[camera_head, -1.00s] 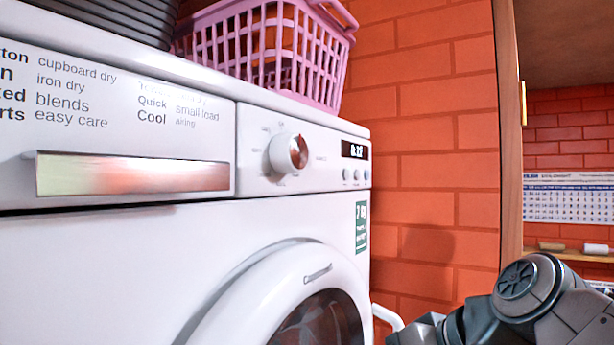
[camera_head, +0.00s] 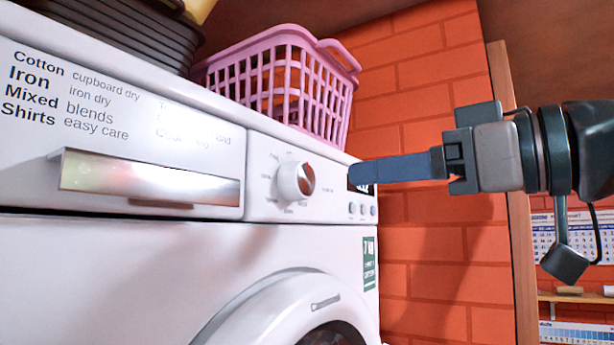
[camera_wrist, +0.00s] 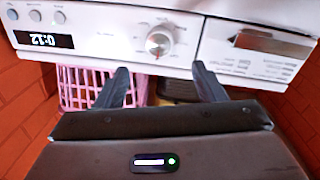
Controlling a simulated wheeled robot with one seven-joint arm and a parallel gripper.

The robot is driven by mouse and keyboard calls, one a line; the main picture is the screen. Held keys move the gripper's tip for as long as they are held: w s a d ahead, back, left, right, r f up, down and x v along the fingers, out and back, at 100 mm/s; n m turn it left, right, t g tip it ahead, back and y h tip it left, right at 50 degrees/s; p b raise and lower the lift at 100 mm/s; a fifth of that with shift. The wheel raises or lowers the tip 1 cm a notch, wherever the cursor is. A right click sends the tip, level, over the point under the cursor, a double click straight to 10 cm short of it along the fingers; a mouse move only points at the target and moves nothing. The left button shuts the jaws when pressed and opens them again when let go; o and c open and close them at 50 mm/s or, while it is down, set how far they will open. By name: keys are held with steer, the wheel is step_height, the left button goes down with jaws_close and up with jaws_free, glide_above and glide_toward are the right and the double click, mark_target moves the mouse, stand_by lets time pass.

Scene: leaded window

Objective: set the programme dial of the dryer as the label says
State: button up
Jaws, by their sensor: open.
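The white dryer (camera_head: 120,265) fills the left of the head view. Its programme dial (camera_head: 296,181), a round white knob with a shiny reddish face, sits right of the drawer. The dial also shows in the wrist view (camera_wrist: 159,41), with markings around it too small to read. The label (camera_head: 70,95) on the drawer front lists Cotton cupboard dry, Iron iron dry, Mixed blends and Shirts easy care; its right column is washed out by glare. My gripper (camera_head: 352,173) is open and empty, right of the dial and apart from it. In the wrist view its fingers (camera_wrist: 158,78) are spread, with the dial between and beyond them.
A display (camera_wrist: 43,39) and several small buttons lie beside the dial. A pink basket (camera_head: 285,85) and a dark ribbed container (camera_head: 120,35) stand on top of the dryer. A brick wall (camera_head: 430,260) and wooden post (camera_head: 518,230) are at right.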

mark_target(306, 181)
steer(key=p+x, duration=0.2)
steer(key=x, duration=0.7)
steer(key=shift+w+a, duration=0.15)
steer(key=c, duration=1)
